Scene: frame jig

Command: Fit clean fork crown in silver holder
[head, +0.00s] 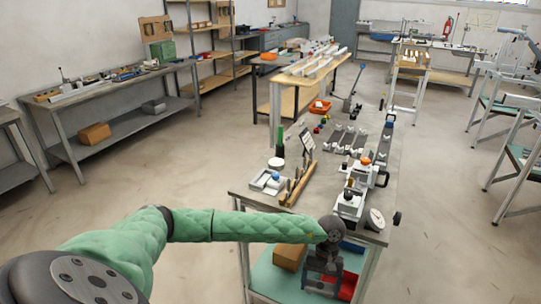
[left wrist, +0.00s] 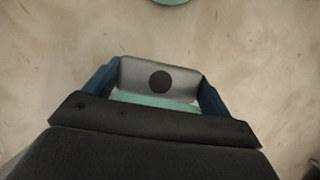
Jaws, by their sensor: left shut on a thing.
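My left gripper (head: 322,284) hangs at the near edge of the workbench (head: 262,203), in front of its lower shelf. In the left wrist view my left gripper (left wrist: 160,76) is shut on a grey metal block with a dark round hole, the fork crown (left wrist: 135,74). The crown sits between the two blue-dark fingers, over bare floor. I cannot make it out in the head view. A silver-white fixture (head: 348,206) stands on the near right of the bench; I cannot tell surely whether it is the silver holder. My right gripper is not in view.
A round dial (head: 375,219) stands at the bench's near right corner. A white tray (head: 266,181), a wooden rack (head: 298,184) and a green bottle (head: 279,146) stand at its left. A cardboard box (head: 289,257) and a red bin (head: 347,286) are below. The floor left of the bench is clear.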

